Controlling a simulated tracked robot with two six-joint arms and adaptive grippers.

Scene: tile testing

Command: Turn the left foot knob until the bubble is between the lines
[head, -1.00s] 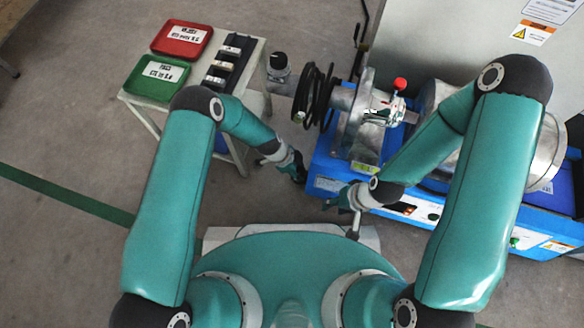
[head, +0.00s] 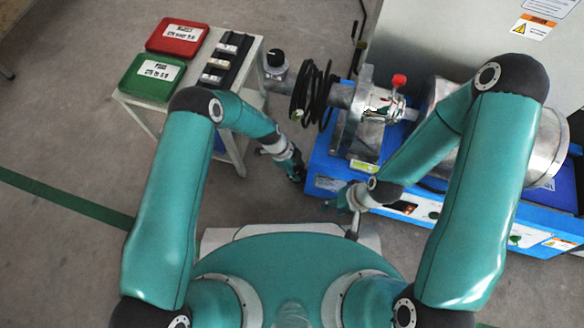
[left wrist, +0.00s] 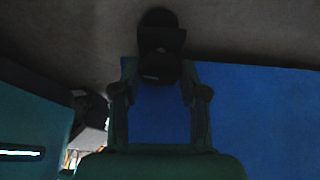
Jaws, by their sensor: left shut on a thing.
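The machine's blue base (head: 322,181) stands right of centre in the head view. My left gripper (head: 296,172) is at its left end. In the left wrist view a black foot knob (left wrist: 160,42) sits between the fingertips of my left gripper (left wrist: 159,70), at the edge of the blue base (left wrist: 265,115). The gripper is shut on it; the contact is dark. My right gripper (head: 338,203) is low in front of the blue base, and its fingers are too small to read. I cannot make out the bubble or its lines in either view.
A small white table (head: 240,145) stands at the left with a red tray (head: 178,50), a green tray (head: 140,92) and a black rack (head: 214,82). A black cable coil (head: 303,95) and a red knob (head: 399,80) are on the machine. The floor at the left is clear.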

